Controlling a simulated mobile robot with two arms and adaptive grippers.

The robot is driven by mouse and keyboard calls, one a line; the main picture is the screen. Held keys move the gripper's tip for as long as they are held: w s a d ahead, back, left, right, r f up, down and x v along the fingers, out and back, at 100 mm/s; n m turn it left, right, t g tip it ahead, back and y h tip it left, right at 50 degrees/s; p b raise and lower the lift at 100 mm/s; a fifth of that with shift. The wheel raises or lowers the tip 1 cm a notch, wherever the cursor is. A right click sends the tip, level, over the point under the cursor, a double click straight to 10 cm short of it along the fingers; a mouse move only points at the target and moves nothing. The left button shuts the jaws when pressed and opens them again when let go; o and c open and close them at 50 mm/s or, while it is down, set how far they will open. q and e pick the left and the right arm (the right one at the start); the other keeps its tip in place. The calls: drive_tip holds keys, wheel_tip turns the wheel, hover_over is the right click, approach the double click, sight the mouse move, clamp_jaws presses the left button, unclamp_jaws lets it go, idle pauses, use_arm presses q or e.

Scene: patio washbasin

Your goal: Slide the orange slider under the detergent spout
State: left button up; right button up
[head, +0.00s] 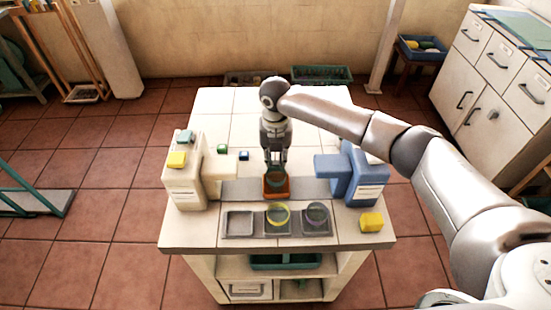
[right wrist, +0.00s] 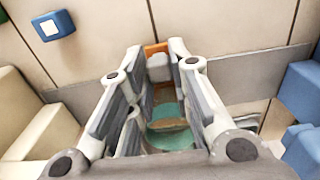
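The orange slider (head: 277,188) sits on the grey track (head: 240,187) between a cream dispenser (head: 184,186) on the left and a blue dispenser (head: 368,180) on the right. A teal-green cup (head: 276,176) rests on it. My right gripper (head: 276,161) points down just at the slider and cup. In the right wrist view its fingers (right wrist: 157,62) stand apart on both sides of a small grey block (right wrist: 158,68), with orange (right wrist: 155,48) behind and the teal cup (right wrist: 170,140) below. I cannot tell whether the fingers press on the block. My left gripper is out of view.
At the front are a grey tray (head: 238,232), a yellow ring (head: 278,213) and a purple ring (head: 316,212) on dark pads. Yellow block (head: 371,222) lies front right. Small green (head: 222,149) and blue (head: 244,155) cubes lie behind the cream dispenser's arm. The table's back is mostly clear.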

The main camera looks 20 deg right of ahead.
clamp_jaws()
drive_tip(key=shift+d+r, duration=0.1)
drive_tip(key=shift+d, duration=0.15)
drive_tip(key=s+d+p, duration=0.1)
drive_tip(key=d, duration=0.2)
drive_tip(key=s+d+p, duration=0.1)
drive_tip(key=d+p, duration=0.1)
drive_tip(key=d, duration=0.2)
drive_tip(key=s+d+p, duration=0.1)
drive_tip(key=d+p, duration=0.1)
drive_tip(key=d, duration=0.1)
drive_tip(key=shift+d, duration=0.25)
drive_tip(key=o, duration=0.9)
unclamp_jaws()
drive_tip(key=shift+s+d, duration=0.1)
drive_tip(key=shift+d, duration=0.05)
drive_tip(key=shift+c, duration=0.2)
